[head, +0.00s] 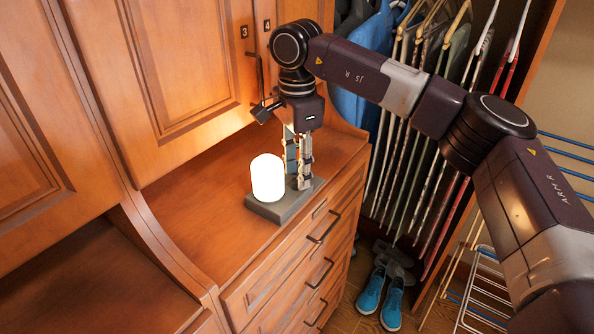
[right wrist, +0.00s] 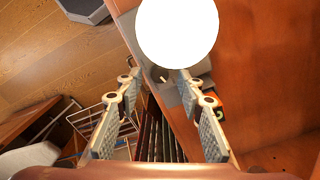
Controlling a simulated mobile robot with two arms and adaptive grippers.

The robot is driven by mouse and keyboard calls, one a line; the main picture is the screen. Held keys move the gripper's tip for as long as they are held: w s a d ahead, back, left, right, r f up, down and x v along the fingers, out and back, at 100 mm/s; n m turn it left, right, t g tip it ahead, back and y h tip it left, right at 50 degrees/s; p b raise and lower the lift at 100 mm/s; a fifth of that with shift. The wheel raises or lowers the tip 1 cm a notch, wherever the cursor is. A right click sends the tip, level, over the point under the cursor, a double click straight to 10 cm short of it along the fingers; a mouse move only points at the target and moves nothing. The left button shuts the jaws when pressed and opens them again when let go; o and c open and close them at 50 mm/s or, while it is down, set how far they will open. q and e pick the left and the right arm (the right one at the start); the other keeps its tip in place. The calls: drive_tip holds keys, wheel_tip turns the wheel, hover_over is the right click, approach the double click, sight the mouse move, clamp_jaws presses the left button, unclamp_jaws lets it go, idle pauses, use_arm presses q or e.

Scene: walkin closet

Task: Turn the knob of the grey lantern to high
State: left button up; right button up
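The grey lantern (head: 268,212) stands on the wooden counter, its white cylinder (head: 267,178) glowing brightly. My right gripper (head: 299,182) points down at the right side of the glowing cylinder, with its fingertips close over the grey base. In the right wrist view, my right gripper (right wrist: 160,78) has its fingers spread apart. A small dark round knob (right wrist: 159,74) shows between the fingertips, below the glowing cylinder (right wrist: 178,30). I cannot tell whether the fingers touch it. In the head view the knob is hidden by the fingers. My left gripper is not in view.
Wooden cabinet doors (head: 185,65) rise behind and left of the counter. Drawers with dark handles (head: 322,228) are below its front edge. Hanging clothes (head: 425,130) and a metal drying rack (head: 484,285) are at the right. Blue shoes (head: 371,291) lie on the floor.

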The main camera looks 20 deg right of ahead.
drive_tip(key=shift+f, duration=0.8)
clamp_jaws()
drive_tip(key=shift+m, duration=0.3)
drive_tip(key=m+b, duration=0.1)
drive_tip(key=m, duration=0.2)
drive_tip(key=shift+m, duration=0.3)
drive_tip(key=m+b, duration=0.1)
drive_tip(key=m, duration=0.3)
drive_tip(key=shift+m+b, duration=0.4)
